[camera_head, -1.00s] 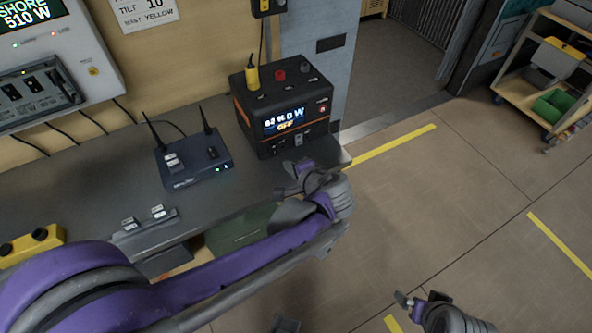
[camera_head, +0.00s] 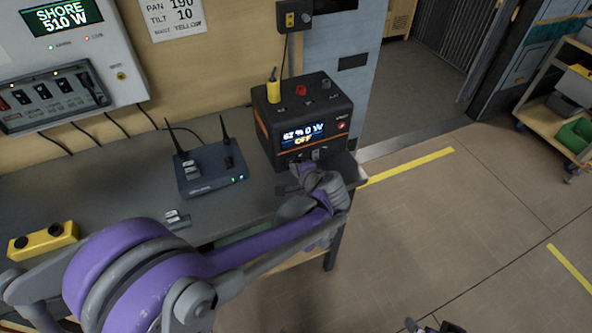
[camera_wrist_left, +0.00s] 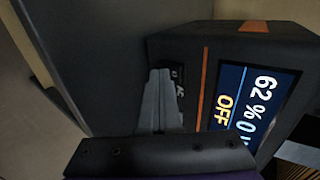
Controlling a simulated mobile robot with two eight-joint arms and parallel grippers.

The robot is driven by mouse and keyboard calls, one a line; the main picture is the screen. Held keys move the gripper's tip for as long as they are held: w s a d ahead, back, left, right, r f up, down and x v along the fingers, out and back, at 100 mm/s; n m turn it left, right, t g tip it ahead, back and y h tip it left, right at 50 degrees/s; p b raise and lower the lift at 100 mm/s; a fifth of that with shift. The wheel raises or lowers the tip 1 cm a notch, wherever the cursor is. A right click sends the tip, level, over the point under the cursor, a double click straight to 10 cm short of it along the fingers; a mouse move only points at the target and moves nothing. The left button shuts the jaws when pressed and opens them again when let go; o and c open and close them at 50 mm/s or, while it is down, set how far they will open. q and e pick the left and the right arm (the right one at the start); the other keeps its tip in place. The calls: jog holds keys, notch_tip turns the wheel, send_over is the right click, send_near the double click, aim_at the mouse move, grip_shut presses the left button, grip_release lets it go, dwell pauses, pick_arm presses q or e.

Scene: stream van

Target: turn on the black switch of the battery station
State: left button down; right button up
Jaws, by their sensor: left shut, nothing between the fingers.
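The battery station (camera_head: 268,122) is a black box with orange trim at the right end of the bench. Its screen (camera_head: 303,134) reads 62 %, 0 W and OFF; it also shows, turned sideways, in the left wrist view (camera_wrist_left: 240,98). A small black switch (camera_wrist_left: 180,78) with a white AC label is on the low front face. My left gripper (camera_head: 301,168) is shut and empty, just in front of the lower front. In the left wrist view its fingertips (camera_wrist_left: 160,74) are beside the switch and partly cover it; contact is unclear. My right gripper (camera_head: 432,326) barely shows at the bottom edge.
A router (camera_head: 212,172) with two upright antennas stands left of the station. A yellow box with black buttons (camera_head: 43,241) lies at the bench's left. A wall panel (camera_head: 70,60) hangs above. The floor to the right is open.

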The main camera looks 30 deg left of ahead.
pick_arm(q)
jog(key=shift+a, duration=0.1)
jog(key=shift+f, duration=0.1)
jog(key=shift+w+a+r+p, duration=0.1)
jog(key=shift+w+r+p, duration=0.05)
jog(key=shift+r+p, duration=0.3)
jog(key=shift+w+a+r+p, duration=0.1)
jog(key=shift+r+p, duration=0.2)
jog(key=shift+r, duration=0.15)
